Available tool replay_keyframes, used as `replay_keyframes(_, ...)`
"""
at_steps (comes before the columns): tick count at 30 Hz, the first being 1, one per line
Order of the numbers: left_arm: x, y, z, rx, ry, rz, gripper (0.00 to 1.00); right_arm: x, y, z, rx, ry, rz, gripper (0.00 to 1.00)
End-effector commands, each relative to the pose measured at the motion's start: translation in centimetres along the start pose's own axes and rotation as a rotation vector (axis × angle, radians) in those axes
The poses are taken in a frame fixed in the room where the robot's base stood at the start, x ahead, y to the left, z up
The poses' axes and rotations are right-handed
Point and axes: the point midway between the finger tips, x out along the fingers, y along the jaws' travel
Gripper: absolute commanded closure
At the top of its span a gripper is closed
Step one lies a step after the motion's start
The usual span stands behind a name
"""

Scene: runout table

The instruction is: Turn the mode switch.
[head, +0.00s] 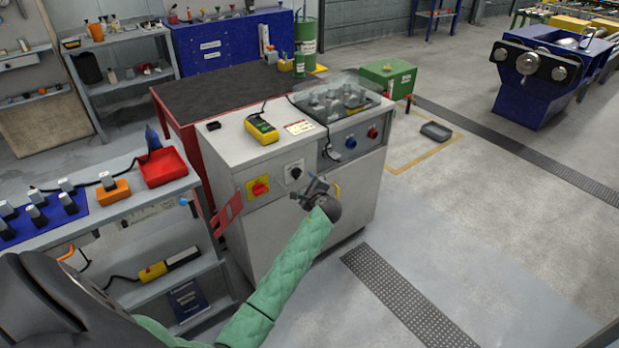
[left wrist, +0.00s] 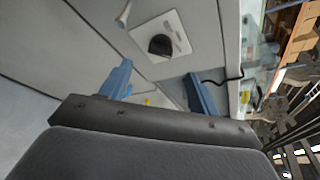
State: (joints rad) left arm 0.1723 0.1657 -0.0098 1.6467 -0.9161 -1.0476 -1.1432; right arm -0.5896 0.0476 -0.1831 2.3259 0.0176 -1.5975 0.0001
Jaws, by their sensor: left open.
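The mode switch (head: 294,172) is a black knob on a pale plate on the front of the grey cabinet (head: 325,230). In the left wrist view the black knob (left wrist: 160,45) lies ahead of the fingers, near the top. My left gripper (head: 311,189) is just in front of the cabinet, a little right of and below the switch in the head view. Its two blue fingers (left wrist: 157,84) are spread apart with nothing between them. The knob appears beyond the fingertips, and I see no contact. My right gripper is not in view.
A red-and-yellow rotary switch (head: 259,188) sits left of the mode switch. Blue and red knobs (head: 350,142) are on the panel to the right. A yellow handheld device (head: 261,129) lies on the cabinet top. A shelf bench with a red bin (head: 163,167) stands left.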

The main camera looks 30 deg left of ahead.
Motion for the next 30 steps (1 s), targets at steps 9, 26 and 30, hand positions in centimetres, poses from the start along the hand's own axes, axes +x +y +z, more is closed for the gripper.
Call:
replay_keyframes(9,1.3,-0.2,0.0,0.078,0.002,-0.003,0.38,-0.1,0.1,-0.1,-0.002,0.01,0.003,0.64)
replay_keyframes(26,7.6,-0.1,-0.1,0.075,0.004,-0.002,0.38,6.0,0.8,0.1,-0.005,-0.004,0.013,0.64)
replay_keyframes(30,7.8,-0.1,-0.1,0.074,0.004,-0.003,0.38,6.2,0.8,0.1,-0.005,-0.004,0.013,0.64)
